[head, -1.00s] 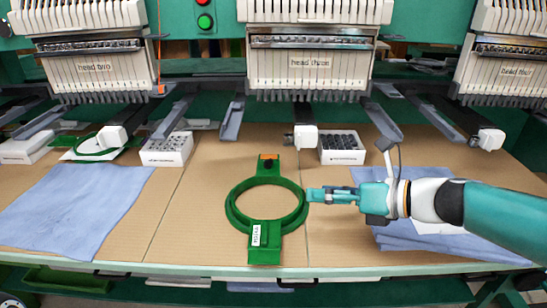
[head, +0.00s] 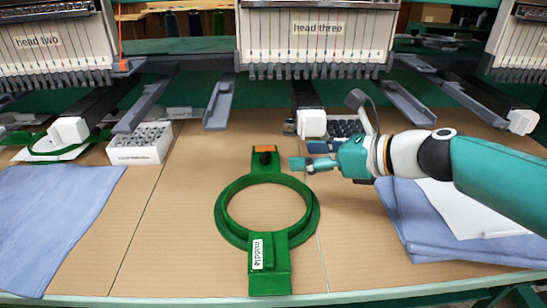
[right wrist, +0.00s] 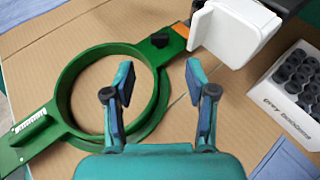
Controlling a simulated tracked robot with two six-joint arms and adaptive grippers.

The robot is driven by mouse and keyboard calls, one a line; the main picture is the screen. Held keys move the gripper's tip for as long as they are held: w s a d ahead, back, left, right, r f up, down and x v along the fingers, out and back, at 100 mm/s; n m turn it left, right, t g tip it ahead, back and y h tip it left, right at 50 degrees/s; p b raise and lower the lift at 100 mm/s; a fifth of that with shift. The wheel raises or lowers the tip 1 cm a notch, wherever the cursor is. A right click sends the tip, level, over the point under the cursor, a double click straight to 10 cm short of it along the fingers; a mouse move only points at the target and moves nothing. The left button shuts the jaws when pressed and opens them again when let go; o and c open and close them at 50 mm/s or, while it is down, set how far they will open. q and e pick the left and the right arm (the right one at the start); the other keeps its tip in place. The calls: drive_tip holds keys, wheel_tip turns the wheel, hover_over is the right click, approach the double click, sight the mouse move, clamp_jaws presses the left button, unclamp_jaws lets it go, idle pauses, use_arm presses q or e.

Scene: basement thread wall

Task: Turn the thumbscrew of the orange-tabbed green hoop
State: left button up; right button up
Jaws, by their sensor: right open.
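The green hoop (head: 225,218) lies flat on the tan table. It has an orange tab (head: 265,148) at its far end and a label reading "middle" on its near end. The dark thumbscrew (head: 265,158) sits by the orange tab; the thumbscrew also shows in the right wrist view (right wrist: 159,40). My right gripper (head: 292,164) is just right of the thumbscrew, apart from it. In the right wrist view my right gripper (right wrist: 161,95) is open and empty, its fingers pointing toward the orange-tabbed end. My left gripper is not in view.
A white machine arm end (head: 312,123) hangs close behind my right gripper. A white box of dark bobbins (right wrist: 298,85) stands to the right. Blue cloth (head: 420,230) lies at the right and more blue cloth (head: 55,220) at the left. A light-coloured bobbin box (head: 140,143) is back left.

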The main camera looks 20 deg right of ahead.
sight(267, 156)
drive_tip(key=b+x, duration=0.1)
drive_tip(key=x, duration=0.8)
drive_tip(key=shift+f, duration=0.1)
drive_tip(key=shift+c, duration=0.3)
clamp_jaws()
drive_tip(key=shift+d, duration=0.15)
